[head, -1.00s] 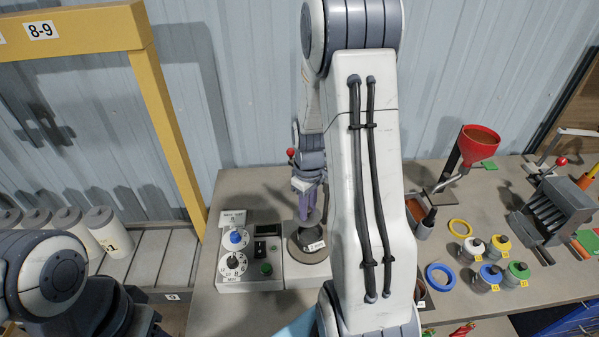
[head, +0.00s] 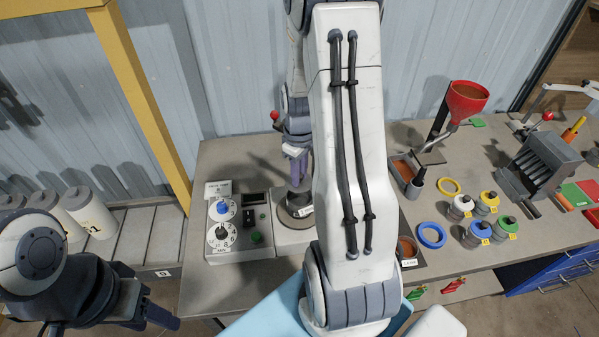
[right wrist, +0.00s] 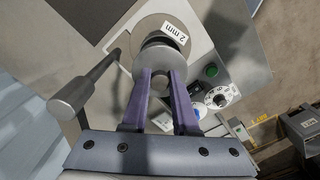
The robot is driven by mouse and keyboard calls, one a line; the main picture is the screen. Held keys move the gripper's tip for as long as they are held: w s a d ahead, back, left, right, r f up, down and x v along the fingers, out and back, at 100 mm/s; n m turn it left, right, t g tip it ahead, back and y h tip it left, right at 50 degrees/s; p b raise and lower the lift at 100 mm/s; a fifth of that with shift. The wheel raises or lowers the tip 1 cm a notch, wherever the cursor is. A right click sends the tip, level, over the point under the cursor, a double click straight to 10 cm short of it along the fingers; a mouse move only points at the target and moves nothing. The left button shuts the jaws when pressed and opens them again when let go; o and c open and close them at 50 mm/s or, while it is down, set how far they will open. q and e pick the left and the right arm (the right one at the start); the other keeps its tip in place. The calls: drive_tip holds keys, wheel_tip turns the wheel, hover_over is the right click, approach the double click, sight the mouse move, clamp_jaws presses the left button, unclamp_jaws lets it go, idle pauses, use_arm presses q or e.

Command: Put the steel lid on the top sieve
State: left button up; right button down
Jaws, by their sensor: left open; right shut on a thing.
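My right gripper (right wrist: 162,78) is shut on a round grey steel piece (right wrist: 168,57), which I take to be the steel lid or its knob. It is directly above the top sieve, a round ring with a "2 mm" label (right wrist: 174,31), in the right wrist view. Whether the lid touches the sieve I cannot tell. In the head view my right gripper (head: 297,168) points down over the sieve stack (head: 297,198) on the shaker, partly hidden by my right arm. My left gripper (head: 160,316) is at the lower left, open and away from the bench.
The control panel (head: 238,244) with blue and white dials stands left of the sieves. A red funnel (head: 466,100), several small coloured-lid weights or pots, a blue ring (head: 432,235) and a slotted grey box (head: 538,165) occupy the right bench.

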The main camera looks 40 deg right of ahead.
sight(300, 187)
drive_tip(key=shift+f+b, duration=1.8)
drive_tip(key=shift+f, duration=0.75)
drive_tip(key=shift+s, duration=0.15)
drive_tip(key=c, duration=0.6)
unclamp_jaws()
drive_tip(key=shift+r, duration=0.1)
